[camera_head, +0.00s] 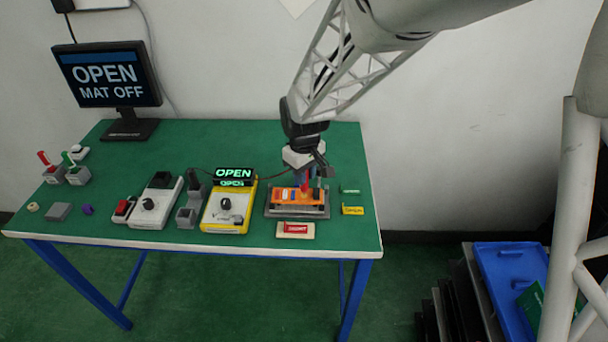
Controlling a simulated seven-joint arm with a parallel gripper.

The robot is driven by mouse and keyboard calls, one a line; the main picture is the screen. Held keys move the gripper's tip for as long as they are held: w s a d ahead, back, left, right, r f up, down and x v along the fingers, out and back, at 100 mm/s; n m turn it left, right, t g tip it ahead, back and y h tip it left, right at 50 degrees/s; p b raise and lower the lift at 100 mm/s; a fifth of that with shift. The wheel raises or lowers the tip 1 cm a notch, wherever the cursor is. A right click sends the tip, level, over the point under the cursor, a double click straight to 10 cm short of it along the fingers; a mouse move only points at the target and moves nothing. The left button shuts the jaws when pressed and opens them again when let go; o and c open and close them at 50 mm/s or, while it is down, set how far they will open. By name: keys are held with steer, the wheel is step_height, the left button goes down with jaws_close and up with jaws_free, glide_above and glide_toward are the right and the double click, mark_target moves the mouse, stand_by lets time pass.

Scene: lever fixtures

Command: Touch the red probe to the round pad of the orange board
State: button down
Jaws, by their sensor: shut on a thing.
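The orange board (284,195) lies in a grey tray (320,212) at the right of the green table. My gripper (307,178) is directly above the board's right part, pointing down. It is shut on the red probe (305,187), whose red part shows just over the board. The probe's tip and the round pad are too small or hidden to make out, so I cannot tell whether they touch. The yellow meter (222,215) stands left of the board, and its black display (234,174) reads OPEN in green.
A grey meter (158,202) and grey holder (189,210) stand left of the yellow meter. Red and green levers (60,164) stand far left. A monitor (106,76) reads OPEN, MAT OFF. A red-labelled block (296,230) lies in front of the tray; yellow (352,210) and green (350,189) labels lie right.

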steer(key=shift+r, duration=3.2)
